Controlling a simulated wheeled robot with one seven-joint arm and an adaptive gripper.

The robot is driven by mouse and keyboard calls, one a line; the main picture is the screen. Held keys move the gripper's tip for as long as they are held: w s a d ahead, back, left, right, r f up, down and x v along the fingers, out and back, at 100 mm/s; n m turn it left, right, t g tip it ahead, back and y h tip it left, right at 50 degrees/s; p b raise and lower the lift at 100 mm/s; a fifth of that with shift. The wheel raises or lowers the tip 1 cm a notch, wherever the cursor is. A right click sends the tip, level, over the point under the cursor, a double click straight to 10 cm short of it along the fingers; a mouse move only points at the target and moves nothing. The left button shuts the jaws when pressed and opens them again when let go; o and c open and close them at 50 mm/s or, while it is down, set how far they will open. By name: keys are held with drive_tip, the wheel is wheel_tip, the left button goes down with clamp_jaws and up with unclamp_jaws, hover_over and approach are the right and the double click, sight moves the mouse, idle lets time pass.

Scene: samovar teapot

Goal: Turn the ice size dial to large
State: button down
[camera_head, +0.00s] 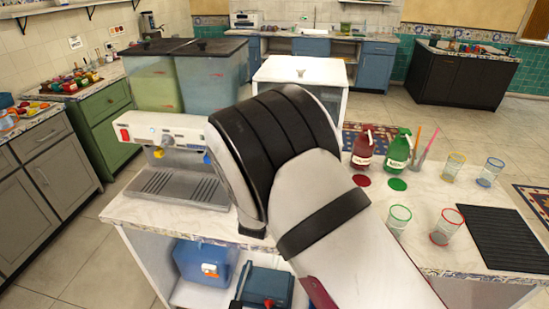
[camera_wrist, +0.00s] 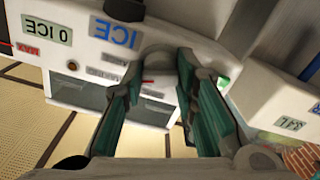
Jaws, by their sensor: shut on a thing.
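In the wrist view, a white machine panel (camera_wrist: 215,30) appears upside down. It carries a blue "ICE" label (camera_wrist: 114,32) and a small "0 ICE" display (camera_wrist: 47,33). A rounded grey dial (camera_wrist: 158,52) sits just beyond the label. My gripper (camera_wrist: 161,62) has its two green-padded fingers on either side of the dial, shut on it. The fingers partly cover the dial, and its setting cannot be read. In the head view, my arm hides the gripper and the dial.
A coffee machine (camera_head: 165,130) stands left of my arm on the white counter (camera_head: 130,208). Behind it are two lidded tanks (camera_head: 210,78). Red (camera_head: 363,148) and green (camera_head: 398,150) bottles, several glasses and a black mat (camera_head: 500,245) are to the right.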

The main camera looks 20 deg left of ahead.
idle(0.3)
drive_tip(key=c, duration=1.3)
unclamp_jaws()
drive_tip(key=shift+s, duration=0.1)
drive_tip(key=v, duration=1.2)
drive_tip(key=shift+f, duration=0.1)
